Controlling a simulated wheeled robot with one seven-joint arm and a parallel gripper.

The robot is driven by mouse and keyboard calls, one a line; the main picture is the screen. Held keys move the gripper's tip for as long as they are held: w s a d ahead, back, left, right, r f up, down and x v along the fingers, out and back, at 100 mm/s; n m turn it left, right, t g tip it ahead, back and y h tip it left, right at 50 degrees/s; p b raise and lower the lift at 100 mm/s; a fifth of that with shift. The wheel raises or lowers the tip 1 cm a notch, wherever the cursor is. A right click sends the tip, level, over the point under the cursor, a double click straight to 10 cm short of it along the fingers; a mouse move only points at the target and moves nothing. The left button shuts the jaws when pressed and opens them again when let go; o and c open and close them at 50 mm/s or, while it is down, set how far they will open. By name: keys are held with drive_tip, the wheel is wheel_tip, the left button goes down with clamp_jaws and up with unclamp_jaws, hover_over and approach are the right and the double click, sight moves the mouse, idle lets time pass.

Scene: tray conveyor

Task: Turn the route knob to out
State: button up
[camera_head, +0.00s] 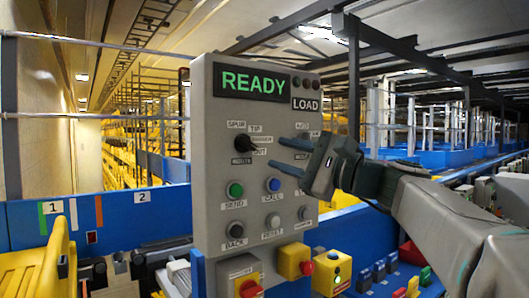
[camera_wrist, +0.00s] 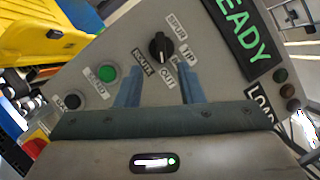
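The route knob (camera_head: 245,143) is a black rotary knob on the upper left of the grey control panel (camera_head: 215,110). The labels SPUR, TIP, OUT and ROUTE sit around it. In the wrist view the knob (camera_wrist: 161,46) looks upright, just beyond the fingertips; which label it points to is hard to tell. The OUT label (camera_wrist: 168,83) shows between the fingers. My gripper (camera_head: 283,155) is to the right of the knob in the head view, its blue fingers apart and empty. In the wrist view my gripper (camera_wrist: 161,78) is open, not touching the knob.
The panel's display (camera_head: 253,83) reads READY. Below the knob are a green SEND button (camera_head: 235,190), a blue CALL button (camera_head: 273,184), and BACK and RESET buttons. A yellow bin (camera_head: 35,272) stands at left.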

drive_tip(key=v, duration=0.6)
drive_tip(key=shift+s+d+f, duration=0.1)
drive_tip(key=s+a+f+n+g+h+p, duration=0.2)
drive_tip(key=s+f+g+h+p, duration=0.15)
drive_tip(key=f, duration=0.55)
drive_tip(key=s+a+f+n+g+h+p, duration=0.2)
drive_tip(key=f+h+p, duration=0.2)
drive_tip(key=f, duration=0.4)
drive_tip(key=s+d+f+n+g+h+p, duration=0.3)
drive_tip(key=s+d+f+n+h+p, duration=0.4)
drive_tip(key=s+f, duration=0.4)
drive_tip(key=shift+s+d+f+n+h, duration=0.2)
drive_tip(key=shift+s+f+n+h, duration=0.2)
drive_tip(key=shift+f+n+h, duration=0.4)
drive_tip(key=shift+r+g, duration=0.2)
drive_tip(key=shift+g, duration=0.05)
